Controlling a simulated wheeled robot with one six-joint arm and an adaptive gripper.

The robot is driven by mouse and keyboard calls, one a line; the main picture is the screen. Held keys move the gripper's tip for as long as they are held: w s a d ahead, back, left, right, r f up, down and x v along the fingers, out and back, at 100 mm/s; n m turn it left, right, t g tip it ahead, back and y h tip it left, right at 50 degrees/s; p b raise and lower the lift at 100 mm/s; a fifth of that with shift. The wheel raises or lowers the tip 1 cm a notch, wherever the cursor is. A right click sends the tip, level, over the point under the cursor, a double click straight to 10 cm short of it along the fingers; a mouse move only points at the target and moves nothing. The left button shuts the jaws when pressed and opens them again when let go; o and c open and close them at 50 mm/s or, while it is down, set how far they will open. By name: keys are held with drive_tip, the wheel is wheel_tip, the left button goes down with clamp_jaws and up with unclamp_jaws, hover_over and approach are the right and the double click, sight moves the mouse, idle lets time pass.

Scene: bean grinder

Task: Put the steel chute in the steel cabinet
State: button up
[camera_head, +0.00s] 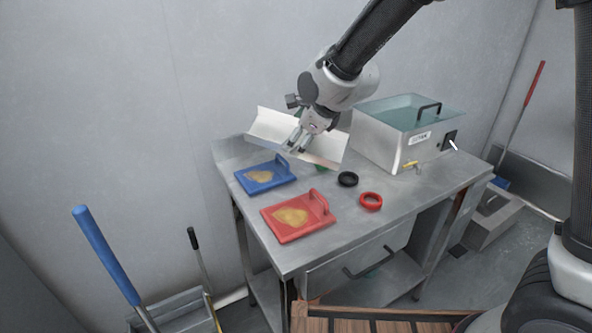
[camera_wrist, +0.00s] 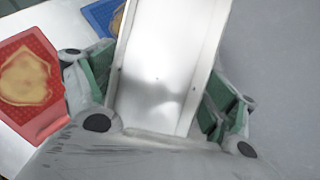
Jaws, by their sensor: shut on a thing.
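The steel chute (camera_head: 268,128) is a bright open metal channel above the back left of the steel table. My gripper (camera_head: 298,143) is shut on it. In the wrist view the chute (camera_wrist: 165,65) runs up the middle between the two green-padded fingers of my gripper (camera_wrist: 155,95). The chute looks raised above the table top, though its far underside is hidden. A steel cabinet body with a drawer (camera_head: 350,262) and a bar handle forms the front of the table; the drawer looks shut. Open shelf space shows beneath it.
A blue board (camera_head: 252,183) and a red board (camera_head: 280,228) with tan patches lie on the table. A black ring (camera_head: 348,179) and a red ring (camera_head: 371,201) lie beside them. A steel box with a clear lid (camera_head: 375,140) stands at the back right. A wooden slatted surface (camera_head: 375,322) is in front.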

wheel_tip(320, 180, down, 9)
drive_tip(key=shift+r, duration=0.15)
idle(0.4)
drive_tip(key=o, duration=1.1)
drive_tip(key=shift+o, duration=0.2)
drive_tip(key=shift+s+d+r, duration=0.15)
drive_tip(key=shift+r, duration=0.05)
drive_tip(key=v, duration=1.1)
drive_tip(key=shift+s, duration=0.25)
